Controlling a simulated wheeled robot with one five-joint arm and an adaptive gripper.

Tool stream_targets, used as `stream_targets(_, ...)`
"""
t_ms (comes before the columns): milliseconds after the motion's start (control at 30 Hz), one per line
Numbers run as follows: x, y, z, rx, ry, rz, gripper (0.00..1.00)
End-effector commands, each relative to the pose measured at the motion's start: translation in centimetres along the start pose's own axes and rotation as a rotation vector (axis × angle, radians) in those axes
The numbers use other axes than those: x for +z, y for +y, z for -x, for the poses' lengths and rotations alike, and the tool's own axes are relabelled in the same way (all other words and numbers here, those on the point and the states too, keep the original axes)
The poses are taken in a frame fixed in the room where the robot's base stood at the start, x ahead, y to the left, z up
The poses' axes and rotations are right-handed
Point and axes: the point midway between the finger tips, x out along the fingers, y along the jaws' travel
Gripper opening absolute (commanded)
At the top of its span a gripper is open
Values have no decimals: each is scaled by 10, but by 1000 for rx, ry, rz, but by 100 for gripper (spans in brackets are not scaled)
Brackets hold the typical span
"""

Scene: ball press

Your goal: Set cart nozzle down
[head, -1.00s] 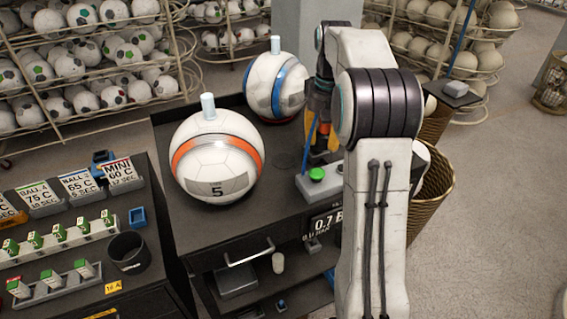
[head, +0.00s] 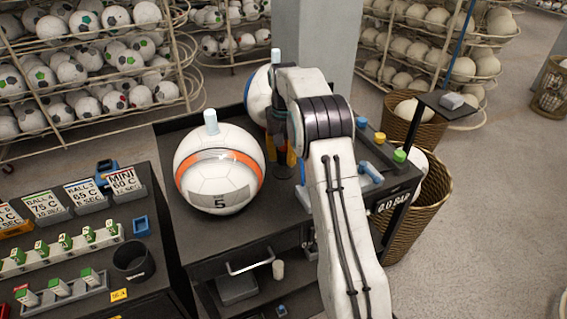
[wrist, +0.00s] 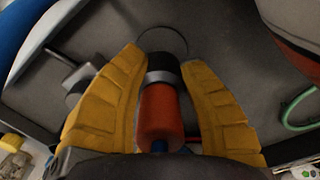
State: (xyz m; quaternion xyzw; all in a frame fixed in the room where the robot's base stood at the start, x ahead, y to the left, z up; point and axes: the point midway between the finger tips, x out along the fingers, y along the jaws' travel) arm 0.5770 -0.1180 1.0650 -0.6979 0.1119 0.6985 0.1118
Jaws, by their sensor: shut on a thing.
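My gripper (head: 281,158) is shut on the cart nozzle, with its yellow fingers on either side. In the wrist view the nozzle (wrist: 162,112) has a red body, a grey band and a black end; its black end points toward a round outline (wrist: 163,42) on the dark cart top. I cannot tell whether the nozzle touches the surface. In the head view my arm and fingers hide most of the nozzle.
A white ball with an orange stripe (head: 212,180) stands on the cart top (head: 180,130) left of my gripper. A blue-striped ball (head: 258,92) is behind it, partly hidden. Knobs (head: 398,156) stand at the cart's right. A side table (head: 130,225) with cards is left.

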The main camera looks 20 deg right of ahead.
Motion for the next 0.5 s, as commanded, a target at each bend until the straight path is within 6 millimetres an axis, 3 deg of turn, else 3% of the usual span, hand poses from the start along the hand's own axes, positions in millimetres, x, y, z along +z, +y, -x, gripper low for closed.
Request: stream_targets(500, -1, -2, -40, 0, -1, 0, 2)
